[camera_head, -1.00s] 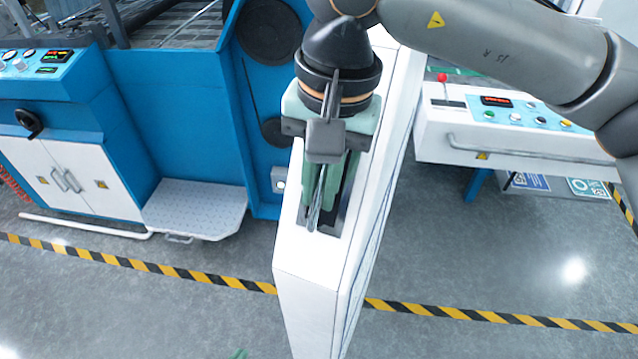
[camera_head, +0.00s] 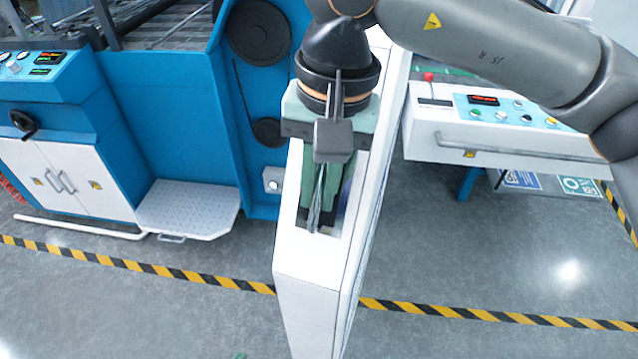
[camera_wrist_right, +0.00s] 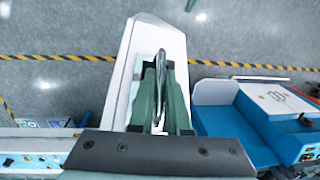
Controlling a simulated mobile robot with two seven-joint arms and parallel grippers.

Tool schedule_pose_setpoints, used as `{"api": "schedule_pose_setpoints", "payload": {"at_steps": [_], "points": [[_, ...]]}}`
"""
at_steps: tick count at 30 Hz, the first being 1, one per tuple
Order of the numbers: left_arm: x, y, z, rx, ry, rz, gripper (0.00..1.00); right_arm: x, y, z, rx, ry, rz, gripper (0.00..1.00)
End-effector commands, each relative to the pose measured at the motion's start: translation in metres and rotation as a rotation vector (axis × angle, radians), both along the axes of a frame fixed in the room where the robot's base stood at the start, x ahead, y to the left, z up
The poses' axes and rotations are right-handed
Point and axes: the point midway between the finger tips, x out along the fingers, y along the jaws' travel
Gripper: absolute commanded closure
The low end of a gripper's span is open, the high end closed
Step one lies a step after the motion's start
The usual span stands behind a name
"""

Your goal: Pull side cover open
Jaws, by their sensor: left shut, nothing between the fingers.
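The white side cover (camera_head: 305,262) stands out from the blue machine, its narrow edge facing me. A recess in that edge holds a thin metal handle (camera_head: 316,205). My right gripper (camera_head: 322,200) reaches into the recess from above, its green fingers shut around the handle. In the right wrist view, the handle (camera_wrist_right: 161,75) runs between the two green fingers (camera_wrist_right: 163,100). Their contact with it is partly hidden. Only a small green tip of my left gripper (camera_head: 239,355) shows at the bottom edge of the head view, left of the cover and apart from it.
The blue machine (camera_head: 170,95) with white cabinet doors (camera_head: 75,180) and a step plate (camera_head: 188,208) stands at left. A white control desk (camera_head: 500,135) stands at right behind my right arm. Striped tape (camera_head: 440,312) crosses the open grey floor in front.

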Motion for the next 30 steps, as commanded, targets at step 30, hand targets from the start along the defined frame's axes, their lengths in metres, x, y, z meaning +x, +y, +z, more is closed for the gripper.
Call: {"api": "schedule_pose_setpoints", "payload": {"at_steps": [30], "points": [[0.0,0.0,0.003,0.0,0.0,0.0,1.0,-0.001,-0.008,0.083,0.004,-0.002,-0.001,0.55]]}}
